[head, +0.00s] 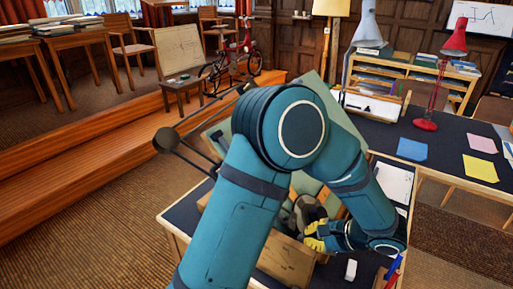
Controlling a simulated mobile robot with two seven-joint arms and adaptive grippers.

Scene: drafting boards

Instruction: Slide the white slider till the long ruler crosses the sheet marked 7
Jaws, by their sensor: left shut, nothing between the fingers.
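My left arm crosses the middle of the head view and hides much of a green drafting board (312,82). My left gripper (314,234) shows partly below the arm's bend, low over the desk beside a wooden box-like piece (286,262). Its fingers look shut and I see nothing held. I cannot make out the white slider, the long ruler or a sheet marked 7; the arm may hide them. My right gripper is not in view.
A dark rod with a round end (166,139) sticks out left of the board. A small white block (351,269) lies on the near desk. Blue (412,149) and pink (480,168) sheets and a red lamp (426,124) are on the right desk. Carpet at lower left is clear.

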